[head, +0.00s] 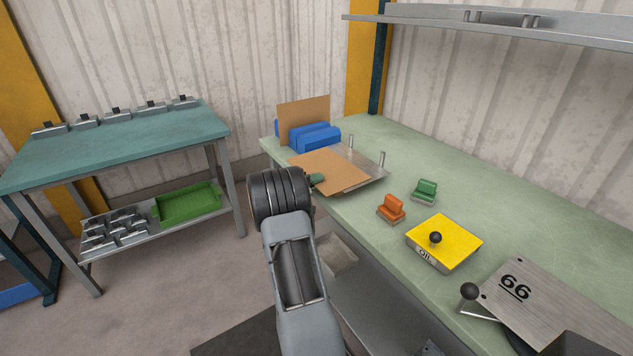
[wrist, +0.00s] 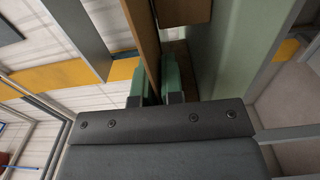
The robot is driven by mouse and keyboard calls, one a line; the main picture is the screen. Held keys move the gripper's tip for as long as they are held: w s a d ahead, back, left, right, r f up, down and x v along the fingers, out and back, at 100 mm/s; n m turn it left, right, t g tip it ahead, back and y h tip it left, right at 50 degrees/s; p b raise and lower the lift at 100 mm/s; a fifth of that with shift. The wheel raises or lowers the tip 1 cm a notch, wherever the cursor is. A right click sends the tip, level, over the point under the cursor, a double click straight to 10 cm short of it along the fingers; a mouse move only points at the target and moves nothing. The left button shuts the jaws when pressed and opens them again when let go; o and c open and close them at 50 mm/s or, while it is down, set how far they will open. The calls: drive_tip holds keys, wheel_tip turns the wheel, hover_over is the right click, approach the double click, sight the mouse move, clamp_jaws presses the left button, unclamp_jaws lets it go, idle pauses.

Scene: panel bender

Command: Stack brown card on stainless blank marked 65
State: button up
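A brown card (head: 328,169) lies level over a grey metal sheet (head: 372,167) on the bench, covering its left part. No mark shows on this sheet; whether card and sheet touch, I cannot tell. My gripper (head: 317,180) is at the card's near left edge. In the wrist view the green fingers (wrist: 153,85) stand either side of the brown card (wrist: 145,40) and appear closed on it. A second brown card (head: 304,115) stands upright among blue blocks (head: 315,136). A metal blank marked 66 (head: 540,305) lies at the front right; I see no 65.
Two upright pins (head: 351,142) stand at the sheet's far side. A teal table (head: 120,140) is left.

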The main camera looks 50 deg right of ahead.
drive_tip(key=o, duration=0.4)
drive_tip(key=shift+a, duration=0.1)
drive_tip(key=b+v, duration=0.1)
drive_tip(key=v, duration=1.2)
drive_tip(key=shift+w+a+b, duration=0.1)
drive_tip(key=shift+a+b, duration=0.2)
drive_tip(key=shift+b, duration=0.1)
